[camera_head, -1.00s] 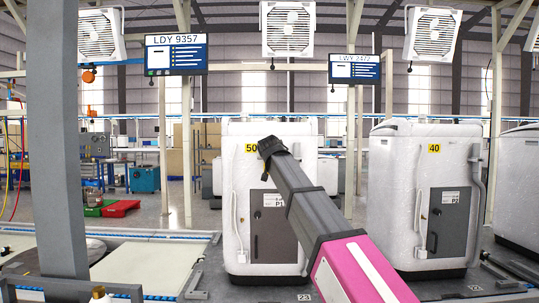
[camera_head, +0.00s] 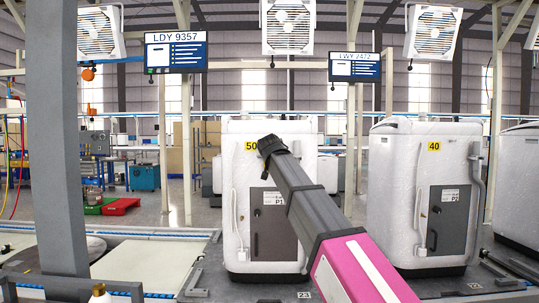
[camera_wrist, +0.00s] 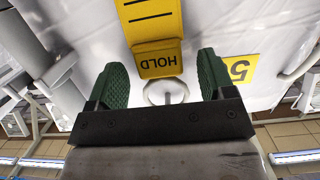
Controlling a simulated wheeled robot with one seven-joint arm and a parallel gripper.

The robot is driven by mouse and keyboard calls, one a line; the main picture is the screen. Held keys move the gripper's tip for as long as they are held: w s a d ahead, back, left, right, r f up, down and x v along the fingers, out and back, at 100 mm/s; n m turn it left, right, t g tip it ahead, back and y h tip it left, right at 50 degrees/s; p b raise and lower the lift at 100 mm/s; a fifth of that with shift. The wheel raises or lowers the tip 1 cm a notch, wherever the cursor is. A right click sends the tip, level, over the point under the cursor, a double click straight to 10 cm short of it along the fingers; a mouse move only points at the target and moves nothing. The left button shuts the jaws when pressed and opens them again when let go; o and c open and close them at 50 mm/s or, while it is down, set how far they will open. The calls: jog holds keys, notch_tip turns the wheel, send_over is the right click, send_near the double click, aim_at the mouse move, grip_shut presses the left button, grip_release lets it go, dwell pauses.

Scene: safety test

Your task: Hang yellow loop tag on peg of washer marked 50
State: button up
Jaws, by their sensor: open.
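The washer marked 50 (camera_head: 245,185) is a white, foam-textured machine with a yellow number label (camera_head: 251,146). My gripper (camera_head: 270,146) is at its upper front, beside that label. In the wrist view my green-padded fingers (camera_wrist: 162,68) are open. The yellow tag (camera_wrist: 158,50), printed HOLD and upside down in this view, lies against the washer front at the fingertips, apart from both pads. A white round base with a short peg (camera_wrist: 166,93) shows between the fingers, next to the tag's end. I cannot tell whether the tag's loop is around the peg.
The washer marked 40 (camera_head: 422,200) stands to the right, with another white machine (camera_head: 520,185) beyond it. A grey post (camera_head: 60,150) stands at the left. A grey hose runs down the right side of the washer marked 50. Screens and fans hang overhead.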

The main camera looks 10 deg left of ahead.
jog(key=v, duration=1)
jog(key=w+d+f+g+h, duration=0.1)
jog(key=d+f+g, duration=0.1)
jog(key=d+f, duration=0.8)
jog(key=w+d+f+m+g+h, duration=0.1)
jog(key=d+f+g+h, duration=0.3)
jog(key=f, duration=1.2)
jog(key=w+d+f+g+y, duration=0.1)
jog(key=d+f, duration=0.7)
jog(key=f, duration=0.6)
jog(key=s+d+f+g, duration=0.2)
jog(key=s+d+f, duration=0.4)
jog(key=f, duration=0.3)
jog(key=s+d+f+m+g, duration=0.1)
jog(key=s+d+f+g, duration=0.2)
jog(key=s+d+f, duration=0.4)
jog(key=s+d+f+g, duration=0.3)
jog(key=s+d+f, duration=0.3)
jog(key=f, duration=0.6)
jog(key=shift+d+f+m, duration=0.3)
jog(key=shift+d, duration=0.35)
jog(key=shift+s, duration=0.15)
